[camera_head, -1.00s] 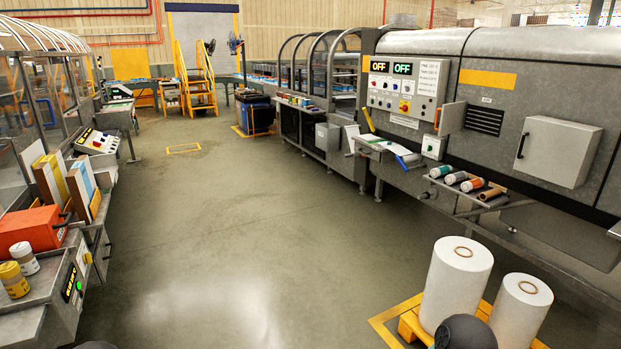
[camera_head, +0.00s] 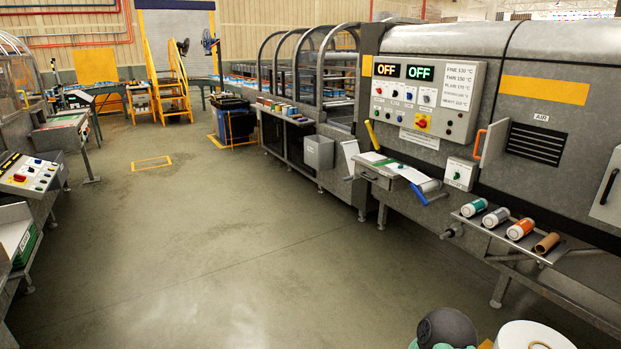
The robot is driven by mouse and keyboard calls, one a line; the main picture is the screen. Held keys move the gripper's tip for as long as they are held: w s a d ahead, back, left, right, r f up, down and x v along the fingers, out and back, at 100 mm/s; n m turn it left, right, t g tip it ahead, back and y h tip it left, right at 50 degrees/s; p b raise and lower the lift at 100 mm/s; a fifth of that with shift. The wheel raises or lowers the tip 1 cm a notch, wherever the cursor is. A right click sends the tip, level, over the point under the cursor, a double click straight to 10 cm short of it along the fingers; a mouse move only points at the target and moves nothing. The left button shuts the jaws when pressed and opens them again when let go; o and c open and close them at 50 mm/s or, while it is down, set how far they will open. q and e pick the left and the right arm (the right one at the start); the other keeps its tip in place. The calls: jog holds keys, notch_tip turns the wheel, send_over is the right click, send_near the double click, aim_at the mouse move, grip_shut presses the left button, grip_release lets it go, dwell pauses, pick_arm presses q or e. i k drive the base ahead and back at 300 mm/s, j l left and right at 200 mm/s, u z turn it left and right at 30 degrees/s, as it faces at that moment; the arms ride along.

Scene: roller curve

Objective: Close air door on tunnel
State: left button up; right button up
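The tunnel (camera_head: 405,48) is the long grey machine on the right. Its air door (camera_head: 493,144) is a small grey flap with an orange handle (camera_head: 479,143). The flap stands swung open, left of a dark slotted vent (camera_head: 536,144) under a small "AIR" label (camera_head: 541,118). The vent is uncovered. A dark rounded part of mine shows at the bottom edge, well below the door. Neither gripper is in view.
A control panel (camera_head: 463,122) with two OFF displays is left of the door. A shelf with several rolls (camera_head: 510,229) juts out below it. A white roll (camera_head: 532,337) stands at bottom right. The floor (camera_head: 250,230) in the middle is clear.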

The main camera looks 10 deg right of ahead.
aim_at(496, 133)
jog(key=i+j+z, duration=0.1)
jog(key=i+z, duration=0.35)
jog(key=i+j+z, duration=0.45)
jog(key=i, duration=0.15)
jog(key=i+j+z, duration=0.9)
jog(key=j, duration=0.15)
jog(key=i+j+z, duration=0.25)
jog(key=j+z, duration=0.2)
jog(key=j, duration=0.25)
